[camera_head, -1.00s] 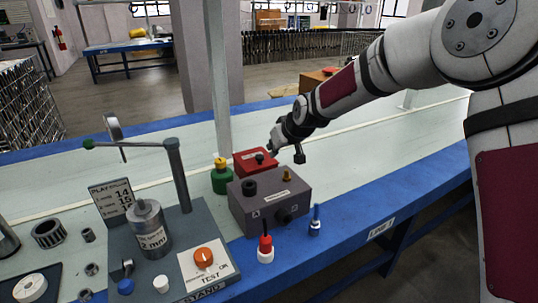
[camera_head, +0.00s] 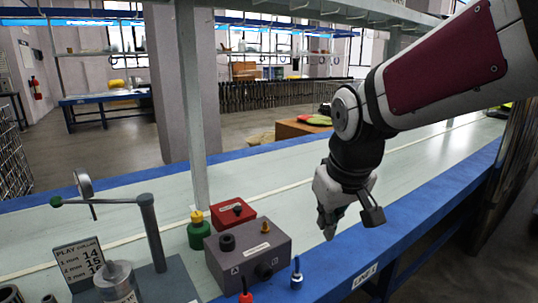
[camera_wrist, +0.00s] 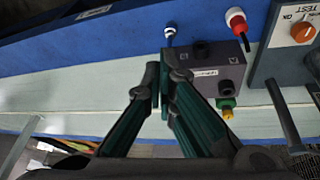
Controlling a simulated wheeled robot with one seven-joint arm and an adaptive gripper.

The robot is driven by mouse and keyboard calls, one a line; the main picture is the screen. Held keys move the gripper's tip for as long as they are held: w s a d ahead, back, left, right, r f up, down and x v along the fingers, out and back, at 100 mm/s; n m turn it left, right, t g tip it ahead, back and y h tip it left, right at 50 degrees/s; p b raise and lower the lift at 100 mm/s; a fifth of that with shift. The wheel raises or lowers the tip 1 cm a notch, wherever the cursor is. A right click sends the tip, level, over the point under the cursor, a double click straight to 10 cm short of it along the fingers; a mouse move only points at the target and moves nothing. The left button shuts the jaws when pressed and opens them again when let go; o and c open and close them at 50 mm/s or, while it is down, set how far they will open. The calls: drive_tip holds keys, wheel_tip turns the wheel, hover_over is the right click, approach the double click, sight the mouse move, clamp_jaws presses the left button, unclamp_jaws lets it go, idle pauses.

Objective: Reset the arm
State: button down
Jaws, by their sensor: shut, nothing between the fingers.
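My gripper (camera_head: 330,222) hangs over the pale bench top, to the right of the grey-purple box, and points down. It holds nothing. In the wrist view my gripper's fingers (camera_wrist: 160,95) are brought together at the tips. The grey-purple box (camera_head: 262,258) has a black knob and a brass knob on top. It also shows in the wrist view (camera_wrist: 222,70), to the right of the fingers.
A red box (camera_head: 222,216) and a green bottle with a yellow top (camera_head: 199,232) stand behind the grey-purple box. A blue-and-white tube (camera_head: 296,273) stands in front. A grey test stand (camera_head: 160,284) is at left. A post (camera_head: 200,120) rises behind.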

drive_tip(key=s+d+f+m+g, duration=0.1)
drive_tip(key=s+d, duration=0.2)
drive_tip(key=s, duration=0.7)
drive_tip(key=s+d+m+g, duration=0.2)
drive_tip(key=s, duration=0.8)
drive_tip(key=s+d+f+m+g, duration=0.1)
drive_tip(key=s+d, duration=0.2)
drive_tip(key=s, duration=0.6)
wheel_tip(320, 180, up, 27)
drive_tip(key=t+p, duration=0.4)
drive_tip(key=p, duration=2.1)
drive_tip(key=shift+f, duration=0.15)
